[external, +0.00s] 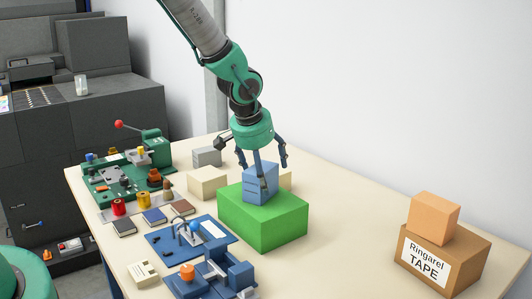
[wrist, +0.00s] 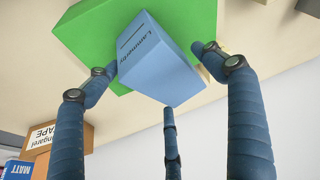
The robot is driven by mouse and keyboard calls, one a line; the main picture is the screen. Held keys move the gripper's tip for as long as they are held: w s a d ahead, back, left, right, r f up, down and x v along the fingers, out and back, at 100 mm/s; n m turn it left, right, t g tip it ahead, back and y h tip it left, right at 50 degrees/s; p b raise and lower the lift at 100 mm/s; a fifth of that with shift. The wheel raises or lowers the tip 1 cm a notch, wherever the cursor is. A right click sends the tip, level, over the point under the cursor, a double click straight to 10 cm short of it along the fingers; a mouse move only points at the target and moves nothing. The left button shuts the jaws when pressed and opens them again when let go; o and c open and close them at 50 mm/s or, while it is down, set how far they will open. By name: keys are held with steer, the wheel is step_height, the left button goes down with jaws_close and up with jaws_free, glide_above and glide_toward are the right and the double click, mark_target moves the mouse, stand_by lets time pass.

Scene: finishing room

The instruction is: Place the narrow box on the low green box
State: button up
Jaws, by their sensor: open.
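The narrow box, a blue box with printed text (external: 258,187), stands upright on top of the low green box (external: 263,227) in the external view. In the wrist view the blue box (wrist: 160,62) appears against the green top (wrist: 90,32). My gripper (external: 263,168) is directly above and around the blue box, with its three dark blue fingers spread. One finger hangs in front of the box in the external view. In the wrist view the gripper (wrist: 160,75) is open, and the fingers look apart from the box. The far underside of the blue box is hidden.
A brown tape carton (external: 440,262) with an orange box (external: 434,217) on it stands at the right. A green fixture (external: 125,180), spools, small boxes and a blue fixture (external: 205,260) crowd the left. Pale blocks (external: 206,182) sit behind. The table between green box and carton is clear.

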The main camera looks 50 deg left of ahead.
steer(key=shift+r, duration=0.15)
steer(key=v, duration=1.2)
steer(key=shift+p, duration=0.45)
steer(key=s+d+r+m, duration=0.1)
steer(key=s+d+r, duration=0.2)
steer(key=s+r, duration=0.5)
steer(key=s+d+r+m, duration=0.1)
steer(key=s+d+r, duration=0.2)
steer(key=s+r, duration=0.5)
steer(key=s+d+r+m+h, duration=0.1)
steer(key=s+d+r, duration=0.2)
steer(key=s, duration=0.7)
steer(key=s+d+r+m+t, duration=0.1)
steer(key=s+d+r, duration=0.2)
steer(key=s, duration=0.7)
steer(key=shift+s+r+t+h, duration=0.3)
steer(key=shift+r+h, duration=0.1)
steer(key=shift+r, duration=0.3)
